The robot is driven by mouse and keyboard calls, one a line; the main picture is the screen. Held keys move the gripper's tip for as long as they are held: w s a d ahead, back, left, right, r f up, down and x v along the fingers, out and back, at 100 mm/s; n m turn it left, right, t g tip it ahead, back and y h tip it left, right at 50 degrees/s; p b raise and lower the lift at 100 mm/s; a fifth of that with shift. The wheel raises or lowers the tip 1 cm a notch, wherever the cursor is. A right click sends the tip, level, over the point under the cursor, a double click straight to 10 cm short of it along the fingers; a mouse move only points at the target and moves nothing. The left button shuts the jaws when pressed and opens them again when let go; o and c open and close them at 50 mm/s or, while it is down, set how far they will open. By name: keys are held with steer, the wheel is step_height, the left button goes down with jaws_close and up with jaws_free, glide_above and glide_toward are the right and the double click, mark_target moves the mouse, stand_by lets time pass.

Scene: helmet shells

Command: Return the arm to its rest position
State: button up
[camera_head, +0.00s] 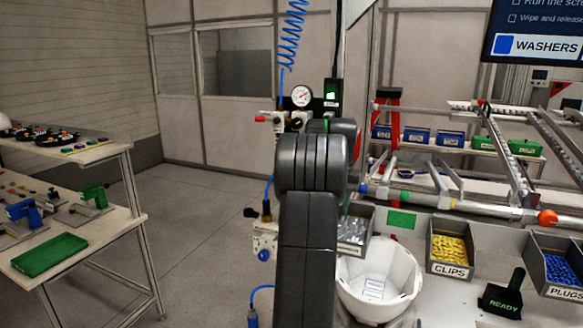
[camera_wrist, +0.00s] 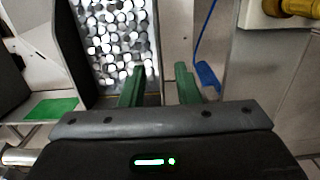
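My dark grey arm (camera_head: 308,220) rises through the middle of the head view, bent at the top, and hides my gripper there. In the wrist view the two green fingers of my gripper (camera_wrist: 160,85) stand apart, with nothing held between them. Beyond the fingers is a grey bin of silver washers (camera_wrist: 115,38), whose right edge shows between them. I cannot tell how far above the bin the fingers are. The same bin shows in the head view (camera_head: 353,232), partly behind my arm.
A white helmet shell (camera_head: 405,270) sits right of my arm. Bins of yellow clips (camera_head: 450,250) and blue plugs (camera_head: 563,270) and a black READY block (camera_head: 503,296) stand further right. A blue coiled hose (camera_head: 290,35) hangs behind. Open floor (camera_head: 200,215) lies left.

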step_height(320, 180, up, 9)
step_height(320, 180, down, 13)
steer(key=shift+s+f+p, duration=0.15)
steer(key=shift+f+p, duration=0.05)
steer(key=shift+p, duration=0.4)
step_height(320, 180, up, 2)
steer(key=shift+r+p, duration=0.1)
steer(key=shift+p, duration=0.25)
steer(key=s+a+b, duration=0.1)
steer(key=s, duration=0.1)
steer(key=s+b, duration=0.1)
steer(key=s, duration=0.1)
steer(key=s+a+b, duration=0.1)
steer(key=s, duration=0.1)
steer(key=shift+a+f, duration=0.3)
steer(key=shift+a, duration=0.05)
steer(key=shift+s+a+r+b, duration=0.1)
steer(key=shift+s+a+b, duration=0.1)
steer(key=shift+s, duration=0.15)
steer(key=shift+s+a+b, duration=0.1)
steer(key=shift+s+b, duration=0.1)
steer(key=shift+s, duration=0.1)
steer(key=shift+s, duration=0.1)
